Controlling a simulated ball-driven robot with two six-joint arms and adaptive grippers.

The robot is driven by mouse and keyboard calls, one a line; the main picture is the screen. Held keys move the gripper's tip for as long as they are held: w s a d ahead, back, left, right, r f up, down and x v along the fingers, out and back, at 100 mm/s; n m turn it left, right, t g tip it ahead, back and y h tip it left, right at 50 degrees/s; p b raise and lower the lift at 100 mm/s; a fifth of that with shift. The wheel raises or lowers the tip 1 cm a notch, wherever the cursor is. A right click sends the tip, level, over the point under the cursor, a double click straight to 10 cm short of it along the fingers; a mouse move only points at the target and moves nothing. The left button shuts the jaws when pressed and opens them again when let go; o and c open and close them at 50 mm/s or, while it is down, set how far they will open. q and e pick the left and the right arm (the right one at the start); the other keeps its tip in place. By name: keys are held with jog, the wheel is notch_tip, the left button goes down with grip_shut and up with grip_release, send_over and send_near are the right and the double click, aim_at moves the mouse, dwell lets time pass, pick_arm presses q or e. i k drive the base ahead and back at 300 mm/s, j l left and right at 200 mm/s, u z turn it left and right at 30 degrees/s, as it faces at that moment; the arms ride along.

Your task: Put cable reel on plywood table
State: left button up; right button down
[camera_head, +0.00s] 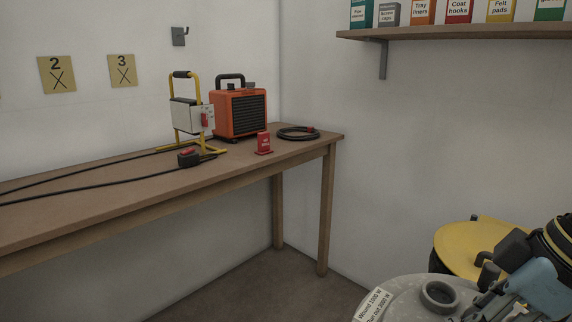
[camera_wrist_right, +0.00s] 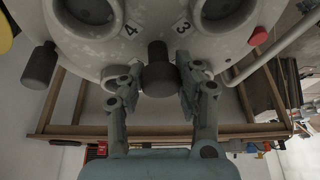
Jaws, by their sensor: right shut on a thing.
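The cable reel (camera_head: 405,298) shows its grey round face at the bottom right of the head view, with a white wattage label and a dark ring. In the right wrist view its face (camera_wrist_right: 150,32) fills the top, with round sockets marked 3 and 4. My right gripper (camera_head: 484,296) is at the reel; in the wrist view its fingers (camera_wrist_right: 160,85) are shut on a dark knob (camera_wrist_right: 158,72) of the reel. The brown wooden table (camera_head: 110,192) stands at the left, apart from the reel. My left gripper is not in view.
An orange heater (camera_head: 240,112), a yellow-framed socket stand (camera_head: 190,115), a red tag (camera_head: 263,143), a coiled black cable (camera_head: 298,133) and long cables occupy the table's back. Its front left is mostly bare. A yellow round top (camera_head: 470,250) is beyond the reel. A shelf (camera_head: 450,33) holds boxes.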

aim_at(101, 177)
jog(key=u, duration=1.4)
